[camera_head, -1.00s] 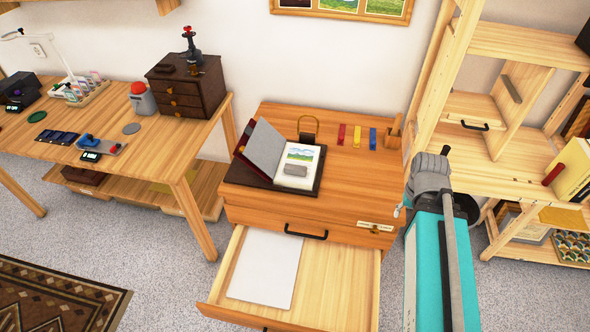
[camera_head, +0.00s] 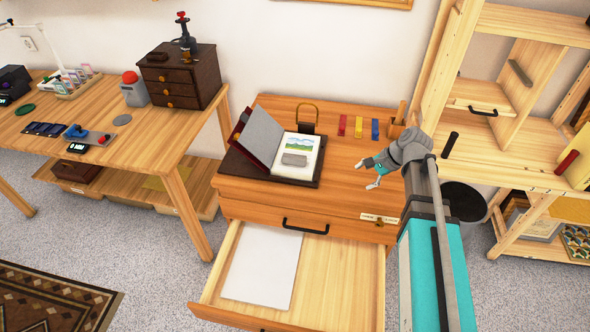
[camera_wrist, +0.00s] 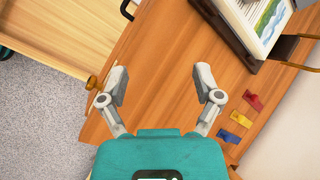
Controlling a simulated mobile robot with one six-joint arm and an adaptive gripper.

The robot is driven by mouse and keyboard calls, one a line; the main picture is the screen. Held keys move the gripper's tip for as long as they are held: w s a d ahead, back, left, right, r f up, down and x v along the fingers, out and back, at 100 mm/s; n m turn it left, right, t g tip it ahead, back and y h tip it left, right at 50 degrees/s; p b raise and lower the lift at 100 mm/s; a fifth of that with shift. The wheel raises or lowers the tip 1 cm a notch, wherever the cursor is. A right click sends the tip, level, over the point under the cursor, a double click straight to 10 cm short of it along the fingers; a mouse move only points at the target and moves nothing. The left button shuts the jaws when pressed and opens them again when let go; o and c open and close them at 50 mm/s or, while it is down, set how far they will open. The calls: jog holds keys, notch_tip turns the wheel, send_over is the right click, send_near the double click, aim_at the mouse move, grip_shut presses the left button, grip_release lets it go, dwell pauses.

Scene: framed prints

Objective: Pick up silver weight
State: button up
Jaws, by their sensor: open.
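The silver weight (camera_head: 294,160) is a small grey rounded block. It lies on the right-hand page of an open book (camera_head: 262,137) with a landscape picture, on top of the wooden drawer cabinet (camera_head: 345,200). My gripper (camera_head: 371,174) is open and empty over the right part of the cabinet top, to the right of the book and apart from it. In the wrist view, my gripper's fingers (camera_wrist: 162,84) are spread over bare wood. Part of the book (camera_wrist: 266,25) shows at the top right there; I cannot make out the weight in that view.
A brass arch (camera_head: 308,118) stands behind the book. Red, yellow and blue strips (camera_head: 358,127) lie behind my gripper, with a wooden holder (camera_head: 397,125) beside them.

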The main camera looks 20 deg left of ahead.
jog(key=w+a+m+y+b, duration=0.6)
jog(key=w+a+m+b, duration=0.1)
jog(key=w+a+m, duration=0.2)
jog(key=shift+w+a+f+y, duration=0.25)
jog(key=shift+w+a+y, duration=0.15)
jog(key=shift+a, duration=0.2)
jog(key=b, duration=0.4)
send_near(296, 156)
jog(key=x, duration=0.3)
jog(key=shift+w, duration=0.15)
jog(key=shift+a+f, duration=0.1)
jog(key=shift+a, duration=0.4)
